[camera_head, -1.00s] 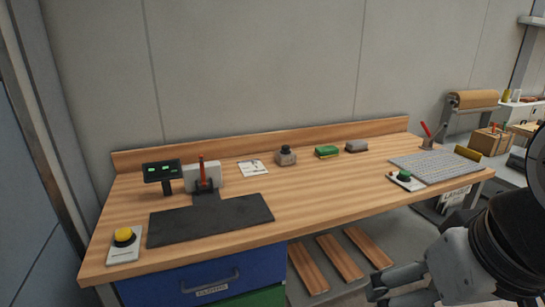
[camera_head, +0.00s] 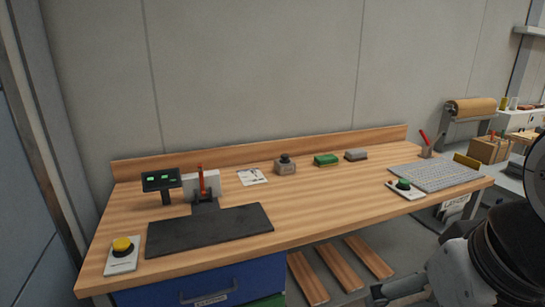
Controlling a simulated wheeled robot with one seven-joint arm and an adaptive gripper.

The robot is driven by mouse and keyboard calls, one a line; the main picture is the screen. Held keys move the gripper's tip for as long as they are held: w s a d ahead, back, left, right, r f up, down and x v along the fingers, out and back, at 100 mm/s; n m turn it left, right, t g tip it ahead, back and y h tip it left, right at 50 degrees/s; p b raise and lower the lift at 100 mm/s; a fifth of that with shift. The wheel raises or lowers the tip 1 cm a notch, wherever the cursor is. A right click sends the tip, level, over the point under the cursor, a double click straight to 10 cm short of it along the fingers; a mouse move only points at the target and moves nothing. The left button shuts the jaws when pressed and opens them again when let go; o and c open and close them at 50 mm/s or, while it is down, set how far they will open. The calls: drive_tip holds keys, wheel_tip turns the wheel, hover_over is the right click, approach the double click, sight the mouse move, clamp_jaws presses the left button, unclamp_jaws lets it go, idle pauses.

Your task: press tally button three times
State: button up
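Two push buttons sit on the wooden bench, and I cannot tell which is the tally button. A yellow button (camera_head: 122,246) on a pale base is at the front left corner. A green button (camera_head: 403,185) on a white base is at the right, by the grey ribbed mat. A small dark display (camera_head: 161,181) with green digits stands at the back left; its digits are too small to read. My gripper (camera_head: 376,297) is at the bottom, below and in front of the bench edge, apart from both buttons. Its fingers are too unclear to tell open from shut.
The wooden bench (camera_head: 330,205) has a dark mat (camera_head: 210,229), a red-handled device (camera_head: 201,184), a grey block with a black knob (camera_head: 285,165) and a green sponge-like block (camera_head: 326,160). A blue drawer (camera_head: 240,280) is under the left side. The bench middle is clear.

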clamp_jaws()
idle(0.3)
idle(1.1)
